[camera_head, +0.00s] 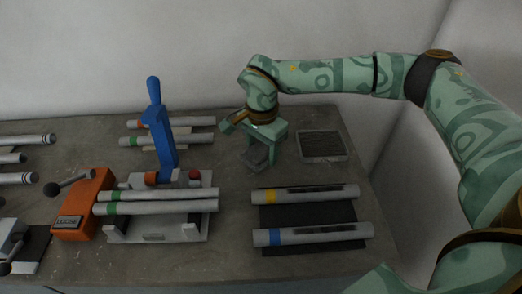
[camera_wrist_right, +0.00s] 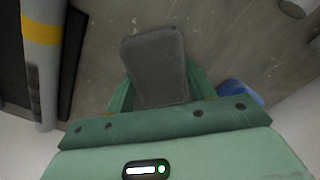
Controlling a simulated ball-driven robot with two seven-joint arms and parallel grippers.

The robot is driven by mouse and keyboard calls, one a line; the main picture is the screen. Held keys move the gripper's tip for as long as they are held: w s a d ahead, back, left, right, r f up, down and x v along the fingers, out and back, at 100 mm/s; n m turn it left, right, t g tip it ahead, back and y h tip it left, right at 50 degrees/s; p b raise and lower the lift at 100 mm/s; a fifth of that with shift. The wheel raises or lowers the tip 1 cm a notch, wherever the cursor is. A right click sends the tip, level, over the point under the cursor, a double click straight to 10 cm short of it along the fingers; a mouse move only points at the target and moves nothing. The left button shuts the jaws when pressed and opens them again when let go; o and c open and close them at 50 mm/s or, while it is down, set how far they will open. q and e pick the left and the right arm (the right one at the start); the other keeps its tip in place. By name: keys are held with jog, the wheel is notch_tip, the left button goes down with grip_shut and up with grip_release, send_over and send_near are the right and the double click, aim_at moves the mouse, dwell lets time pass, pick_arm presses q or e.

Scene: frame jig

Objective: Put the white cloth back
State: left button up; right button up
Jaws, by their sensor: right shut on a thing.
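My right gripper (camera_head: 257,148) points down over the bench, left of the shallow tray. It is shut on a flat grey folded pad (camera_head: 256,157), which looks like the cloth though it appears grey, not white. In the right wrist view the pad (camera_wrist_right: 155,65) sits between the two green fingers of the gripper (camera_wrist_right: 160,92) and sticks out past them. A shallow light-rimmed tray (camera_head: 323,159) with a dark ribbed inside lies to the right of the gripper. Whether the pad touches the bench is hard to tell. My left gripper is out of view.
Yellow-banded (camera_head: 305,194) and blue-banded (camera_head: 312,234) tubes lie on a dark mat in front. A blue upright lever (camera_head: 161,125) stands left of the gripper, by the orange block (camera_head: 84,205) and a jig holding green-banded tubes (camera_head: 160,207). More tubes lie behind.

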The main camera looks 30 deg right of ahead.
aim_at(262, 148)
jog(key=shift+f, duration=0.15)
jog(key=o, duration=1)
jog(key=shift+o, duration=0.2)
notch_tip(262, 148, up, 12)
jog(key=p, duration=0.3)
